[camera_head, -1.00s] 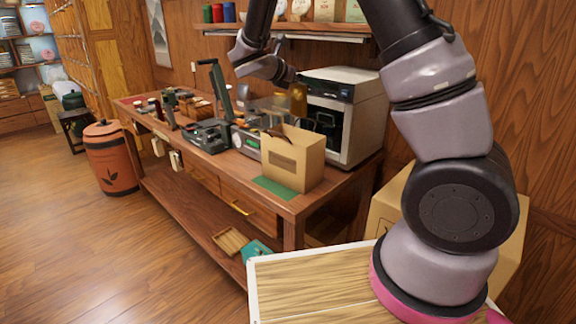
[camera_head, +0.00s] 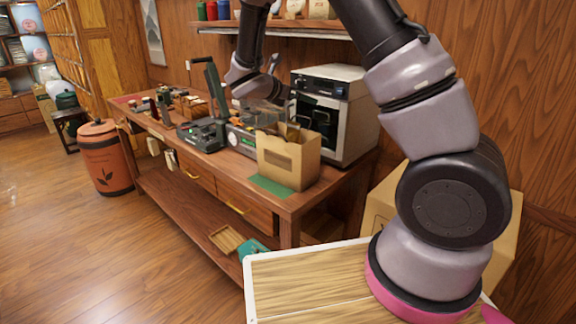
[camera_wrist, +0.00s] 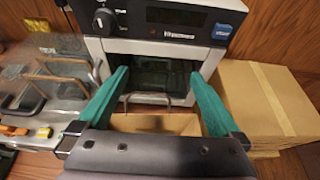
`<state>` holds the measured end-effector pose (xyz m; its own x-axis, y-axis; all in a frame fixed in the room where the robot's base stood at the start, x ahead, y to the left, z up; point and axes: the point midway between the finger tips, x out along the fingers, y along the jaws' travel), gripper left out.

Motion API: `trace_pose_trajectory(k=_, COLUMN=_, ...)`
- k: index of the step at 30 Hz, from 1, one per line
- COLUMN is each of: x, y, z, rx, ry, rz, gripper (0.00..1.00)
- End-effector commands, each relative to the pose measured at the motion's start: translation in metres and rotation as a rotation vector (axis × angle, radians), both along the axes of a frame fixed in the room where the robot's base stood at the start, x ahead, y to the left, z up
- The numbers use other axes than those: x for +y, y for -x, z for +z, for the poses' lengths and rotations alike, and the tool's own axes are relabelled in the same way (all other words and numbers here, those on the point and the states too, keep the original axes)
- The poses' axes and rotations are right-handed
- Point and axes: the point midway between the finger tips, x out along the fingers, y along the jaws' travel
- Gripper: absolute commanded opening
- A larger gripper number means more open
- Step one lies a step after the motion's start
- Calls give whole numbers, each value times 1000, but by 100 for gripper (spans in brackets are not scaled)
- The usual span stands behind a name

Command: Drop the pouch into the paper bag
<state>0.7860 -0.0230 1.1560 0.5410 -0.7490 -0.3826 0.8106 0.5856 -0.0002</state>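The paper bag (camera_head: 288,163) is a brown, open-topped box shape. It stands upright on a green mat (camera_head: 272,187) at the near right end of the wooden workbench. My gripper (camera_wrist: 158,76) is open in the wrist view, its two teal fingers wide apart with nothing between them. The brown bag opening (camera_wrist: 155,123) shows below and between the fingers. In the head view my gripper is above and behind the bag, and its fingers are hard to make out. I cannot identify the pouch for certain; a brown shape shows at the bag's mouth.
A silver oven-like machine (camera_head: 342,107) stands close behind the bag. Black and grey devices (camera_head: 203,134) crowd the bench to the left. A cardboard box (camera_wrist: 266,100) is to the right. A shelf (camera_head: 270,29) runs above the bench.

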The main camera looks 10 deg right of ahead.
Motion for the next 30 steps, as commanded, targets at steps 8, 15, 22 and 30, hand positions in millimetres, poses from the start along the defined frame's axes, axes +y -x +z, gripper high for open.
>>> trace_pose_trajectory(k=8, x=5, y=3, z=2, rx=0, ry=-1, rz=2, gripper=100)
trace_pose_trajectory(k=15, x=37, y=25, z=18, rx=-1, ry=-2, rz=6, gripper=100)
trace_pose_trajectory(k=22, x=68, y=48, z=34, rx=0, ry=-1, rz=3, gripper=100)
trace_pose_trajectory(k=30, x=81, y=59, z=41, rx=0, ry=0, rz=0, gripper=100)
